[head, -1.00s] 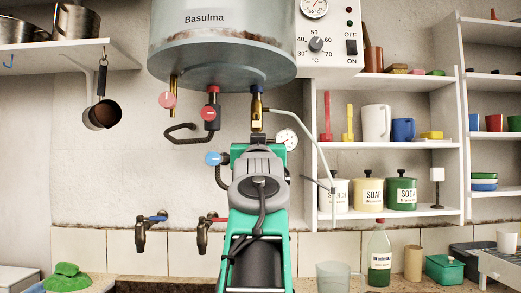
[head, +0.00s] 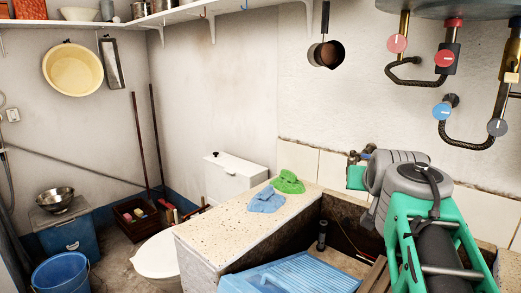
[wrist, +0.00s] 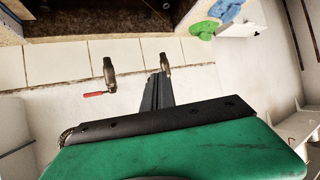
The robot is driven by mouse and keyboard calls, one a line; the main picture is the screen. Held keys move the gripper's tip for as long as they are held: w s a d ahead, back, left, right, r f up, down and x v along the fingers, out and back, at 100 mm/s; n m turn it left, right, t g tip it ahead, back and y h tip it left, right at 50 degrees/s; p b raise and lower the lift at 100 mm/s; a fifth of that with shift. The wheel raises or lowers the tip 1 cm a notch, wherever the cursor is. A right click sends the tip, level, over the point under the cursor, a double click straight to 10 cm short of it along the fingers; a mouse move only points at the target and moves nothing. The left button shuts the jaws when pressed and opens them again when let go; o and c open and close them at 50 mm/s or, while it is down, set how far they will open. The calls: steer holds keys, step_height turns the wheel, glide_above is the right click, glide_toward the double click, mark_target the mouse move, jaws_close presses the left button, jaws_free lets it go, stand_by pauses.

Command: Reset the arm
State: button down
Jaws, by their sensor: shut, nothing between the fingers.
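My arm (head: 425,215), green and grey, rises at the right of the head view, in front of the tiled wall and over the trough. My gripper (wrist: 158,78) shows in the wrist view as dark narrow fingers, closed together with nothing between them. In the head view its fingertips are hidden or too small to tell. Past the fingers, the wrist view shows two brass taps on the wall, one with a red handle (wrist: 95,93) and one close beside the fingertips (wrist: 165,62). I cannot tell whether the fingers touch that tap.
The stone trough (head: 205,235) holds a blue washboard (head: 295,275). A green cloth (head: 288,182) and a blue cloth (head: 267,200) lie on its ledge. Valves and pipes (head: 445,60) hang at upper right. A blue bucket (head: 60,272) stands on the floor at left.

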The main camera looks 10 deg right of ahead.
steer(key=s+a+f+n+g+y+p, duration=0.1)
steer(key=s+a+f+g+y+p, duration=0.15)
steer(key=a, duration=0.45)
steer(key=s+a+f+n+g+y+p, duration=0.1)
steer(key=s+a+f+n+p, duration=0.1)
steer(key=a+f+p, duration=0.3)
steer(key=s+a+f+n+g+y+p, duration=0.1)
steer(key=s+a+f+g+p, duration=0.1)
steer(key=s+a, duration=0.3)
steer(key=s+a+f+n+g+y+p, duration=0.1)
steer(key=s+a+f+g+p, duration=0.1)
steer(key=s+a+f, duration=0.2)
steer(key=shift+s+a+f+n, duration=0.3)
steer(key=shift+s+a, duration=0.5)
steer(key=shift+s, duration=0.25)
